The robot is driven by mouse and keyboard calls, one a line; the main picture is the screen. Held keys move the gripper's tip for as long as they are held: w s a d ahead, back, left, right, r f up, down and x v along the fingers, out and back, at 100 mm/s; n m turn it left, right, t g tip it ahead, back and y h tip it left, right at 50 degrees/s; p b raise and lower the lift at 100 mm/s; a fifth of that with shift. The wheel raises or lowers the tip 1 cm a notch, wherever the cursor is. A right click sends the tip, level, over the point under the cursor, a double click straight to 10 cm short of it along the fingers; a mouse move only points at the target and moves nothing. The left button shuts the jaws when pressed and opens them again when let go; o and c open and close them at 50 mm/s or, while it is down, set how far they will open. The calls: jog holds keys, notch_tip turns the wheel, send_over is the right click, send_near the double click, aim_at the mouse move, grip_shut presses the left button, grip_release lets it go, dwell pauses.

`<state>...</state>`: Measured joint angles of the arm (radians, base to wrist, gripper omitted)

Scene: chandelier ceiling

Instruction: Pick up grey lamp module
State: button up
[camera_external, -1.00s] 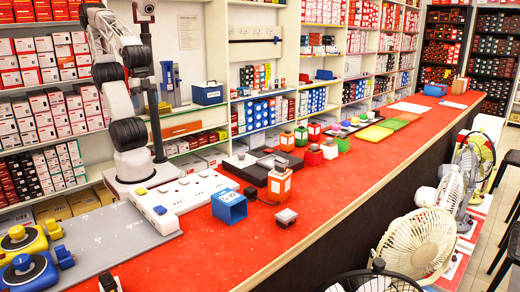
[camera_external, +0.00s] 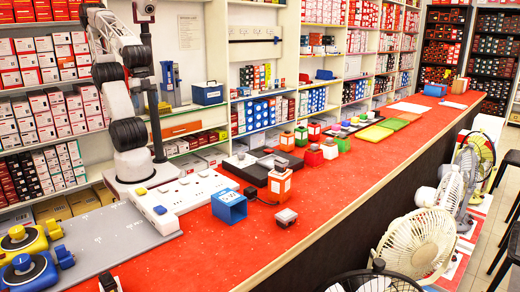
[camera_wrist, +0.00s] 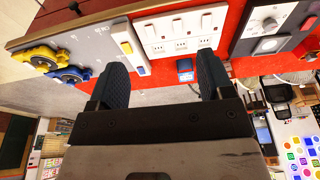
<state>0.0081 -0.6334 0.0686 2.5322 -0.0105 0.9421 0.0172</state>
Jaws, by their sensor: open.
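A small grey block with a pale top (camera_external: 286,217) sits alone on the red counter, right of an open blue box (camera_external: 229,206). It looks like the grey lamp module, but the picture is too small to be sure. I cannot pick it out in the wrist view. My gripper (camera_wrist: 162,60) is open in the wrist view, with its two dark fingers wide apart and nothing between them held. It is well away from the small grey block. I cannot make out the fingers in the external view.
A white socket strip (camera_external: 197,191) lies along the counter near my base. Yellow and blue knobbed units (camera_external: 26,270) stand on a grey panel (camera_external: 96,238). An orange block (camera_external: 279,186) and several coloured modules stand behind. Fans stand at right.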

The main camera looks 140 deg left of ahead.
jog(key=shift+o, duration=0.4)
jog(key=m+g+y, duration=0.3)
jog(key=m+y, duration=0.7)
jog(key=m, duration=0.3)
send_over(281, 217)
jog(key=s+d, duration=0.2)
jog(key=s, duration=0.5)
jog(key=s+d, duration=0.3)
jog(key=s, duration=0.5)
notch_tip(281, 217, down, 12)
jog(key=w+f+m+y, duration=0.1)
jog(key=w+f, duration=0.3)
jog(key=w, duration=0.1)
jog(key=w+f+m+y, duration=0.1)
jog(key=w+f+m, duration=0.1)
jog(key=w+f, duration=0.2)
jog(key=w+f+m+t+y, duration=0.1)
jog(key=w+f+m, duration=0.1)
jog(key=w+f, duration=0.3)
jog(key=shift+w+f+y, duration=0.35)
jog(key=shift+f+y, duration=0.05)
jog(key=shift+f, duration=0.05)
jog(key=shift+a, duration=0.1)
jog(key=shift+x, duration=1.2)
